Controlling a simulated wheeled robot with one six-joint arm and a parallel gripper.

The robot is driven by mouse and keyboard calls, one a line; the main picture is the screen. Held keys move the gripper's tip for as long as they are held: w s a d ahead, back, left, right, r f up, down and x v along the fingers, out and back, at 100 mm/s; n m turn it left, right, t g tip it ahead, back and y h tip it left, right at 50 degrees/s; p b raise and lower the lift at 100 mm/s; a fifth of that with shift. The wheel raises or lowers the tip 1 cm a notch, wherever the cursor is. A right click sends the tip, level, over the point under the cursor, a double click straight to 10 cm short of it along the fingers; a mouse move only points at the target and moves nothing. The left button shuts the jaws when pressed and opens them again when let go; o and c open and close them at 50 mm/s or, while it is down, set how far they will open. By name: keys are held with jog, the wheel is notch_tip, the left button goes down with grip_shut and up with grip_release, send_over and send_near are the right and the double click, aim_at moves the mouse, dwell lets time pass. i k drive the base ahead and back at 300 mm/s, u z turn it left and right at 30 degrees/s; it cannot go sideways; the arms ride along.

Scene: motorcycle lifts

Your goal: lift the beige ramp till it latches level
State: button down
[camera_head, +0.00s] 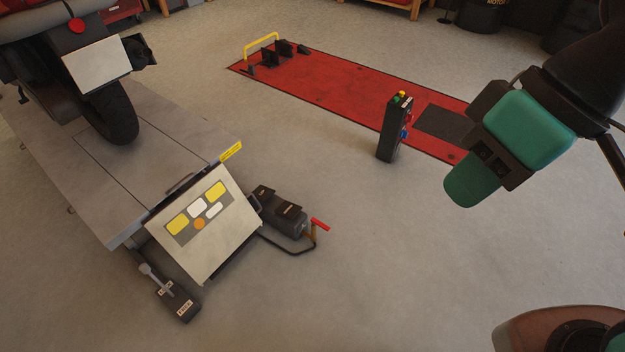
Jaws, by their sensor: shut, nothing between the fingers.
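The beige ramp (222,241) is at the end of the grey motorcycle lift (146,190) at left. It slopes down from the lift's edge toward the floor, tilted, not level with the deck. It carries yellow, white and orange stickers on a grey patch. A small handle shows near its upper edge. My gripper (468,189) is at the right, at the end of my arm, well apart from the ramp and over bare floor. It is shut and empty; its fingertips are hard to make out.
A dark pedal box (178,301) lies left of the ramp. A dark cylinder unit (284,216) with a red-handled lever (320,225) lies right of it. A control post (394,130) stands by the red lift (330,85). A motorcycle (108,108) stands on the grey lift. The front floor is clear.

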aim_at(202, 225)
jog(key=z, duration=0.55)
jog(key=i, duration=3.35)
jog(key=u, duration=3.35)
